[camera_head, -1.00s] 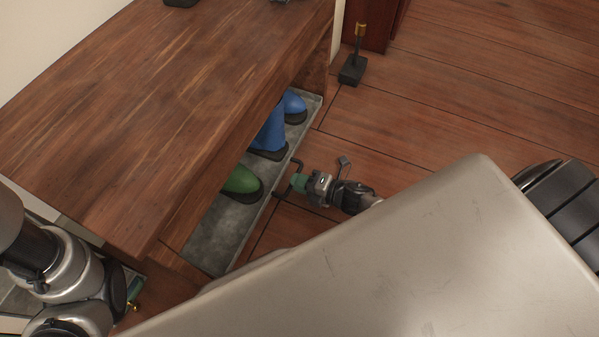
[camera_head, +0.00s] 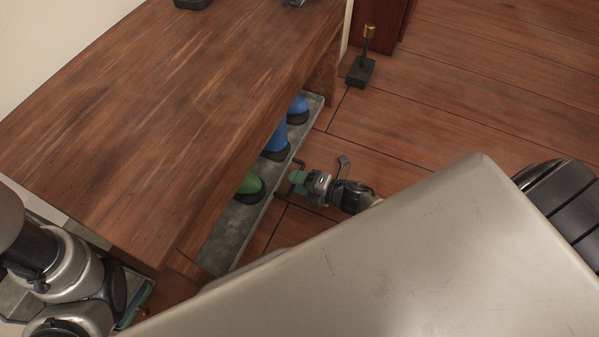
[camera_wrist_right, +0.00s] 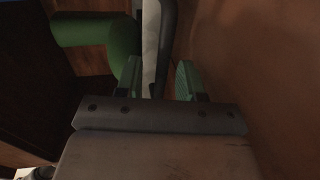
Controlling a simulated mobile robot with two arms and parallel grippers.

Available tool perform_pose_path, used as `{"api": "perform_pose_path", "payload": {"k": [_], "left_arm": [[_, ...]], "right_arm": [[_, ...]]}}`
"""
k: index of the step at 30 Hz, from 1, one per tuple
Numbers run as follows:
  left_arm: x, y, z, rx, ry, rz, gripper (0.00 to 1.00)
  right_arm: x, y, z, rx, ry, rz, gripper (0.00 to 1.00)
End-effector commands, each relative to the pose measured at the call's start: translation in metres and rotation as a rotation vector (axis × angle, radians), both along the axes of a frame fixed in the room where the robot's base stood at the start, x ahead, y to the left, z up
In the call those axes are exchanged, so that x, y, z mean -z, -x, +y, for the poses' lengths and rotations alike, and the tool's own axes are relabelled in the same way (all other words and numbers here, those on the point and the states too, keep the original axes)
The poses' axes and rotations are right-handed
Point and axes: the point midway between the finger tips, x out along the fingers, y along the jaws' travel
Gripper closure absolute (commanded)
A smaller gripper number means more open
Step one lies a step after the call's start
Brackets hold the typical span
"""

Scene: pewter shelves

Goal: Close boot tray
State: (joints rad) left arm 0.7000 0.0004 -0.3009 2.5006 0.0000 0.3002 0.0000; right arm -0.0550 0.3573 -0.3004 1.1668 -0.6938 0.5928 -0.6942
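The boot tray (camera_head: 234,240) is a long grey metal tray under the wooden bench, with a strip of it still sticking out past the bench's front edge. It holds a green boot (camera_head: 250,184) and blue boots (camera_head: 277,138), partly hidden by the bench top. A dark bar handle (camera_head: 297,164) is on its front side. My right gripper (camera_head: 298,180) is at this handle. In the right wrist view, its green fingertips (camera_wrist_right: 158,80) stand apart, with the tray's pale rim and the dark handle between them. It looks open; firm contact cannot be made out.
The wooden bench (camera_head: 170,110) overhangs the tray. A dark stand with a gold knob (camera_head: 361,70) is on the floor beyond the bench's far end. The plank floor (camera_head: 460,95) to the right is clear.

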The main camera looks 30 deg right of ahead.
Motion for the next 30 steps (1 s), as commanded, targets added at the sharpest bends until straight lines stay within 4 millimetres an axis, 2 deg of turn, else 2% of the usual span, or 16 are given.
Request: {"api": "perform_pose_path", "payload": {"k": [10,21,24,30], "left_arm": [[-0.007,0.0,0.0,0.0,0.001,0.0,0.34],[-0.043,0.0,0.0,-0.001,0.001,0.0,0.34],[-0.047,0.0,0.0,-0.001,0.001,0.0,0.34],[-0.051,0.0,0.0,-0.001,0.001,0.0,0.34]], "right_arm": [[-0.003,0.008,-0.006,-0.001,0.0,0.004,0.62],[-0.019,0.062,-0.048,-0.002,0.001,0.005,0.62],[-0.021,0.073,-0.057,-0.002,0.0,0.004,0.62],[-0.021,0.083,-0.064,-0.003,0.0,0.001,0.62]]}}
